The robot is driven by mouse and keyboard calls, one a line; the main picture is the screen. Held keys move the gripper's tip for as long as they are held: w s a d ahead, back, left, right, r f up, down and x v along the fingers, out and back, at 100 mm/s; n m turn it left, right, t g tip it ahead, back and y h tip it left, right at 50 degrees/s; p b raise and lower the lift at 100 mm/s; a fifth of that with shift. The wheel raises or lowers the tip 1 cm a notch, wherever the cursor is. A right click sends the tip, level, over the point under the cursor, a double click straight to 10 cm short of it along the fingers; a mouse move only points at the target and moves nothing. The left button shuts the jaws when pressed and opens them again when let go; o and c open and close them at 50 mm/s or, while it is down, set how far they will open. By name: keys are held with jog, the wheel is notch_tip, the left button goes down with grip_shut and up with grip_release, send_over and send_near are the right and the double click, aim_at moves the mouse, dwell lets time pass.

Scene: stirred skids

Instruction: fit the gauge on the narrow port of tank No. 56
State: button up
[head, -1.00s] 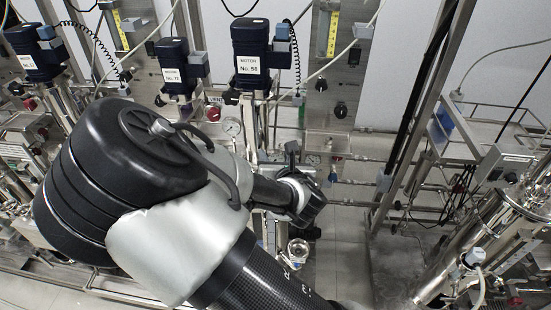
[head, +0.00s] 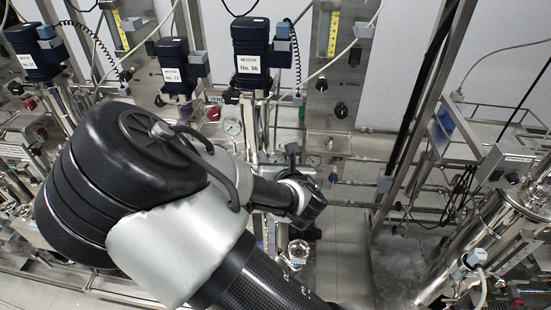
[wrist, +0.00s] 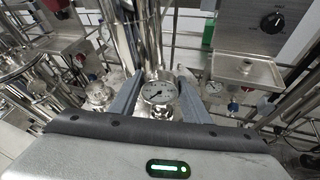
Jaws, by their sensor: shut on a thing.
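The gauge (wrist: 158,92), a round white dial with a metal rim, sits between the two fingers of my gripper (wrist: 157,88) in the wrist view. The fingers are shut on it. A shiny metal fitting shows just below the dial, but I cannot tell whether the gauge touches it. Tank No. 56 stands under the dark blue motor labelled No. 56 (head: 250,65) in the head view. My arm hides much of the tank's top there, and the held gauge cannot be made out. I cannot tell which fitting is the narrow port.
Another metal port (wrist: 98,95) stands left of the fingers. A second small gauge (wrist: 212,88) and a blue-tipped fitting (wrist: 233,107) are close on the right. A metal tray (wrist: 245,70) lies beyond them. Motor No. 77 (head: 175,72) stands left. Pipes and posts crowd the area.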

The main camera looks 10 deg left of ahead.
jog(key=shift+f, duration=0.1)
jog(key=o, duration=1.5)
jog(key=shift+o, duration=0.2)
